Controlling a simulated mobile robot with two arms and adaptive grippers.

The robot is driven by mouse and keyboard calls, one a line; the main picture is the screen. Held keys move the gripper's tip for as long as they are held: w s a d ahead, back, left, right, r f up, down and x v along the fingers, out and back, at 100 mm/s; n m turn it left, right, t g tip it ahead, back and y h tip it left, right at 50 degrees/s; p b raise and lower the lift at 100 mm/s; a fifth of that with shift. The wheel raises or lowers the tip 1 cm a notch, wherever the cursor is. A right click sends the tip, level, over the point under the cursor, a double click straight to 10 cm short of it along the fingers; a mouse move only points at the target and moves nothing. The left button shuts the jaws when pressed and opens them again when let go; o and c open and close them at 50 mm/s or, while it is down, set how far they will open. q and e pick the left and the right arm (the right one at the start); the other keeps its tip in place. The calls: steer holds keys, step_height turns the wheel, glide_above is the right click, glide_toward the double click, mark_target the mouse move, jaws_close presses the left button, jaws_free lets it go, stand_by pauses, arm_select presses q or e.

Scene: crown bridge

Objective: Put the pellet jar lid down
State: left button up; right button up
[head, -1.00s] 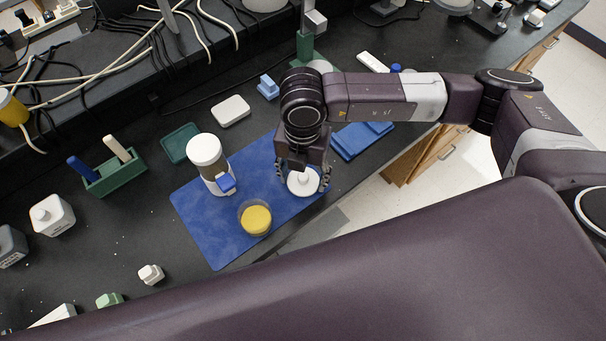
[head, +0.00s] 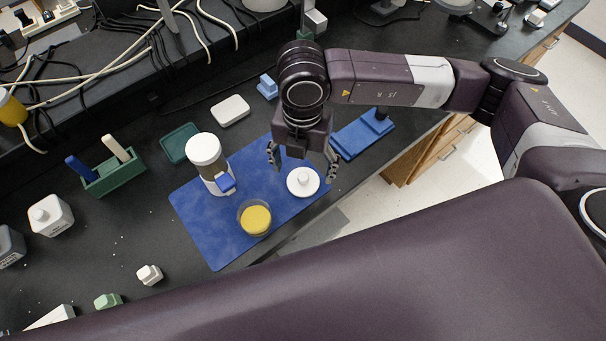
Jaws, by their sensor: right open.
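The white round pellet jar lid (head: 303,182) with its knob lies on the blue mat (head: 205,236) near the mat's right end. My right gripper (head: 302,172) is open, with its two fingers spread above and behind the lid. The lid looks free of both fingers. An open clear jar with yellow contents (head: 256,218) stands on the mat to the left of the lid. My left gripper is not in view.
A blue stand (head: 364,137) lies to the right of the gripper. A green rack (head: 114,172) is at the left. The bench's front edge runs close by the lid.

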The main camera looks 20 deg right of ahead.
mark_target(303, 178)
step_height(303, 178, up, 8)
steer(key=shift+b, duration=0.35)
steer(key=shift+s+f, duration=0.1)
steer(key=shift+f, duration=0.1)
